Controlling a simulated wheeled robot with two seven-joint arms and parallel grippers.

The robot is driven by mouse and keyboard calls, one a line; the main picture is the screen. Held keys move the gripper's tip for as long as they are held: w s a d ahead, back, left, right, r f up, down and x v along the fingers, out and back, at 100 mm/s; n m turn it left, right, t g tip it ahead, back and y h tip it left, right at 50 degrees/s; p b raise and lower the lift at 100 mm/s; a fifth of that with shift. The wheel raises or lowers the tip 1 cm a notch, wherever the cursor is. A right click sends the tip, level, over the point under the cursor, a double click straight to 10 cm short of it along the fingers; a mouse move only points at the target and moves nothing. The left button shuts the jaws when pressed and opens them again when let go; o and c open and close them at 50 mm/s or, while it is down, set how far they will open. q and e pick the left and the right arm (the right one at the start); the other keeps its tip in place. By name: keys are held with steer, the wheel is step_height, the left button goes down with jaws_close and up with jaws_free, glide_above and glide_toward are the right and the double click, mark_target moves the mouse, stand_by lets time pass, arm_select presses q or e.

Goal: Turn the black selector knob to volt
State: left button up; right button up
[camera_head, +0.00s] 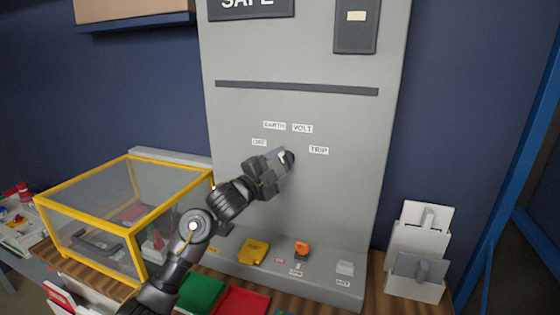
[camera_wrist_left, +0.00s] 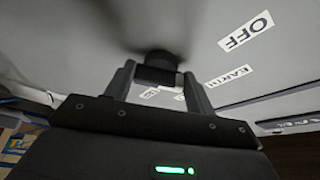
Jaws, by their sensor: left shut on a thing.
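The black selector knob (camera_head: 289,157) is on the grey panel (camera_head: 350,190), among the labels OFF (camera_head: 259,142), EARTH (camera_head: 274,125), VOLT (camera_head: 302,128) and TRIP (camera_head: 318,150). My left gripper (camera_head: 281,157) reaches it from the lower left and partly covers it. In the left wrist view the knob (camera_wrist_left: 157,67) sits between the two fingers of my left gripper (camera_wrist_left: 157,80), which are shut on it. The OFF label (camera_wrist_left: 245,32) and EARTH label (camera_wrist_left: 228,76) show to its right. Which label the knob points at is hidden. My right gripper is not in view.
A yellow-framed clear box (camera_head: 130,215) stands at the left. Below the panel are a yellow part (camera_head: 253,251), an orange-topped switch (camera_head: 302,249), a green tray (camera_head: 201,293) and a red tray (camera_head: 243,300). White socket boxes (camera_head: 418,250) stand at the right.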

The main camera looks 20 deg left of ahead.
arm_select(q)
steer(key=m, duration=0.1)
steer(key=m+g+p, duration=0.1)
steer(key=m, duration=0.1)
steer(key=shift+a+r, duration=0.1)
steer(key=shift+r, duration=0.15)
steer(key=shift+r+m+g+y+p, duration=0.1)
steer(key=shift+m+g+y+p, duration=0.3)
steer(key=shift+m, duration=1)
steer(key=shift+r+m+g+y+p, duration=0.1)
steer(key=shift+m+g+p, duration=0.45)
steer(key=shift+m, duration=0.85)
steer(key=shift+g, duration=0.25)
steer(key=o, duration=1)
